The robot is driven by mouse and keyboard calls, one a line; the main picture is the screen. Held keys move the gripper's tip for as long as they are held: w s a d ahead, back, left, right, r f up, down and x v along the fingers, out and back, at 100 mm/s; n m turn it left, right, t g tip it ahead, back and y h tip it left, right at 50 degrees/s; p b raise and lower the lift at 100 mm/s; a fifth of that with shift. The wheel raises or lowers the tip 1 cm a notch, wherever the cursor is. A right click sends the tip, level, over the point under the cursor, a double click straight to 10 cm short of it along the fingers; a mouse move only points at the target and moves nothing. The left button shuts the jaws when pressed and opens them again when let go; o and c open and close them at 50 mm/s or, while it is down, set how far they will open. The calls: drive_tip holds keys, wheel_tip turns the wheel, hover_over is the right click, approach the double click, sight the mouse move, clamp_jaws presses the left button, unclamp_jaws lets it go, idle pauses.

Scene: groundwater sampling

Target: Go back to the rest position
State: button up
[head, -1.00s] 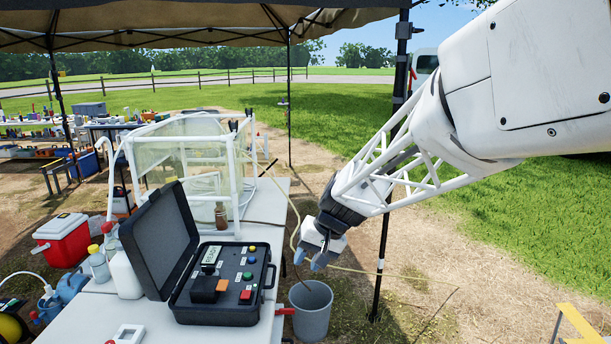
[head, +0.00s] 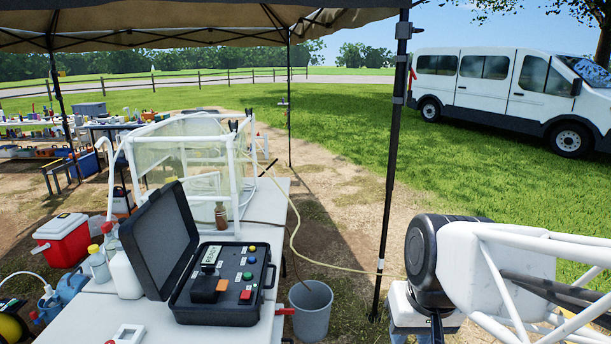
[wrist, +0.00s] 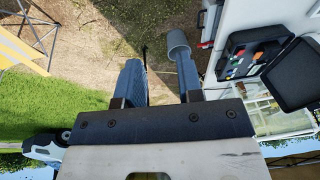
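My gripper shows in the wrist view (wrist: 157,62) with its two grey fingers apart and bare ground visible between them. It is open and holds nothing. In the head view my white lattice arm is at the lower right, to the right of the table and the tent pole. The fingertips are not clearly visible there, at the bottom edge of the picture.
A white table (head: 215,338) bears an open black control case (head: 228,312) and a clear-walled frame enclosure (head: 235,180). A grey bucket (head: 311,312) stands beside it. A black tent pole (head: 387,190) rises left of my arm. A white van (head: 490,90) is parked on the grass.

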drive_tip(key=shift+h, duration=0.5)
drive_tip(key=s, duration=0.1)
drive_tip(key=s+d, duration=0.1)
drive_tip(key=s, duration=0.1)
drive_tip(key=s+d, duration=0.1)
drive_tip(key=shift+s+d+f, duration=0.15)
drive_tip(key=shift+s+f, duration=0.2)
drive_tip(key=shift+f, duration=0.05)
idle(1.0)
